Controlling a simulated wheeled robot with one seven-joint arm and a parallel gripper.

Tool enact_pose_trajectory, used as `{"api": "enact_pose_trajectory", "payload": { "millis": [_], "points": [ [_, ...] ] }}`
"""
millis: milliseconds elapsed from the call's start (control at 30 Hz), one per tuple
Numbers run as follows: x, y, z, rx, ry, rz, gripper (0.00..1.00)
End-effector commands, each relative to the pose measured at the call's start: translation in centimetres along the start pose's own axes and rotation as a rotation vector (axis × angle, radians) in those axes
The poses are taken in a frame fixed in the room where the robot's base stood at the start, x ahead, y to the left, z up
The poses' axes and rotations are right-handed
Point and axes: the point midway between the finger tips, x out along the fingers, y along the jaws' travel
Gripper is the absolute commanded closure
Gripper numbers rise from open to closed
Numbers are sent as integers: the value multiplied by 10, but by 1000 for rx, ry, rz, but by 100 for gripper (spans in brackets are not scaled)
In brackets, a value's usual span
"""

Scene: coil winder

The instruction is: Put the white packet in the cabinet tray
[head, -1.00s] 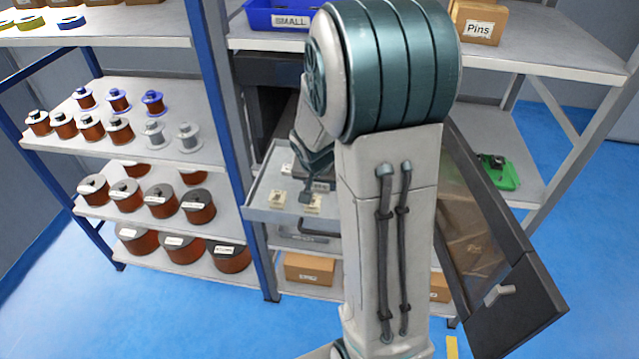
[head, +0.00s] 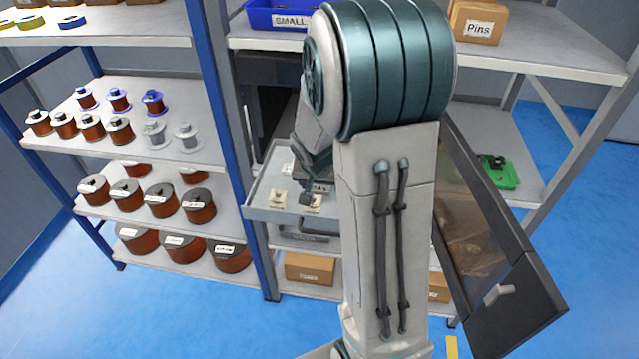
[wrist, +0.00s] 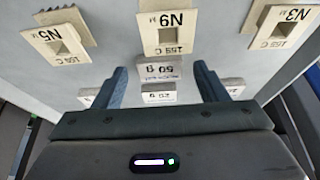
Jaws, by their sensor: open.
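In the wrist view, my gripper (wrist: 160,70) is open over the grey tray (wrist: 105,55). A white packet (wrist: 160,72) marked "50 g" lies between the fingers, with space on both sides. A smaller pale piece marked "20 g" (wrist: 158,97) shows just nearer the palm. The fingers do not grip either piece. In the head view, my gripper (head: 312,198) is low at the pulled-out cabinet tray (head: 262,213), partly hidden by my arm. The packet cannot be picked out clearly there.
Pale pieces show beside the fingers. An open dark door (head: 510,290) is right of my arm. Spool shelves (head: 90,150) stand left. A cardboard box (head: 308,268) sits below.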

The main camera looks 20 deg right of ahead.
Motion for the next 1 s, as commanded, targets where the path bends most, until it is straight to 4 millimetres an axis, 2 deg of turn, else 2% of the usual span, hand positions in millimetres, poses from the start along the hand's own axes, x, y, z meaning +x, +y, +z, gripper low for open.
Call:
{"api": "enact_pose_trajectory", "payload": {
  "millis": [500, 633, 800, 933, 1000],
  "points": [
    [-88, -1, -1, 1, 6, -4, 34],
    [-105, 0, -1, 1, 4, -2, 34],
    [-118, 0, 1, -2, 2, -3, 34],
    [-132, 2, 15, -49, -10, -16, 34],
    [-145, 4, 32, -108, -24, -33, 34]
  ]
}}
